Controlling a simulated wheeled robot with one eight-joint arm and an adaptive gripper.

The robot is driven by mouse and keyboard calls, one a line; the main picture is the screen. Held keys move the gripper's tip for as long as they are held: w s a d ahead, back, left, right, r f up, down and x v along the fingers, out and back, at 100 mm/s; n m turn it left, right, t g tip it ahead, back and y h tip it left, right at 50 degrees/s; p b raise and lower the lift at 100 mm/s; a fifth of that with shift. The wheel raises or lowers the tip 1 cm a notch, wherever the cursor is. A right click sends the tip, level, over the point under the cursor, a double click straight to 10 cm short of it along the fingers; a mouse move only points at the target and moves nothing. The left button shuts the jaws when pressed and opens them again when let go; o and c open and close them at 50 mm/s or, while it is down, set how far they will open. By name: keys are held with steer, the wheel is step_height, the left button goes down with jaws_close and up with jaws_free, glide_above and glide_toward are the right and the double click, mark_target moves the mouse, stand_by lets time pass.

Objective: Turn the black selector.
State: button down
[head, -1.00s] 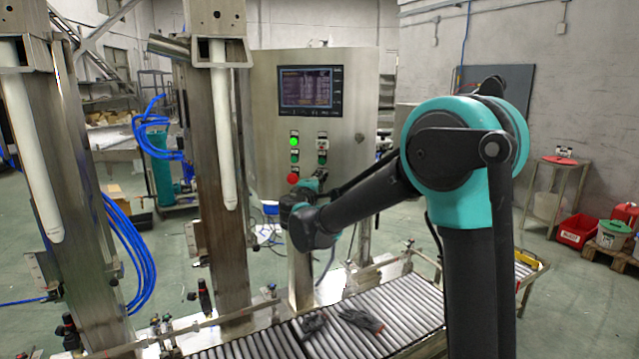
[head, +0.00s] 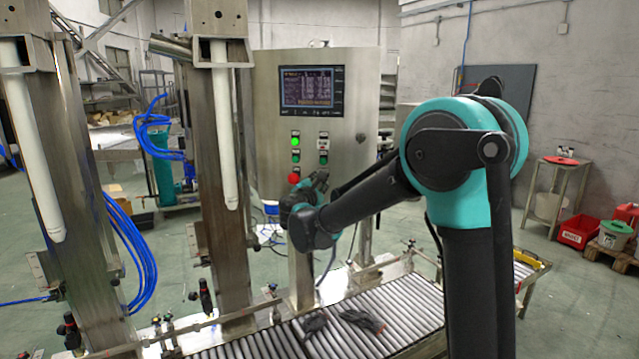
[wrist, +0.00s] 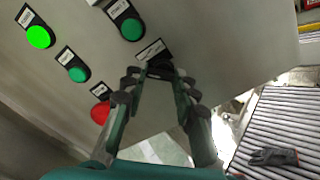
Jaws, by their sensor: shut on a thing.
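The black selector (wrist: 160,67) is on the steel control panel, just below a white label and a green button. In the wrist view my gripper (wrist: 160,74) has its two fingers converging on it, one on each side. The gripper is shut on the selector, and the dark fingertips hide part of it, so its angle is hard to read. In the head view my gripper (head: 320,180) is at the panel's lower right button column, right of the red button, and covers the selector there.
The panel carries a lit green button (head: 295,141), another green button (wrist: 78,74), a red button (head: 294,178) close left of my gripper, and a screen (head: 311,91). A roller conveyor (head: 380,300) with dark gloves (head: 362,320) runs below. Steel columns stand to the left.

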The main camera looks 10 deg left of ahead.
steer(key=shift+n, duration=0.3)
steer(key=c, duration=1.2)
jaws_free()
steer(key=s, duration=0.4)
steer(key=s+a, duration=0.1)
steer(key=s, duration=0.3)
steer(key=s+a, duration=0.1)
steer(key=s, duration=0.3)
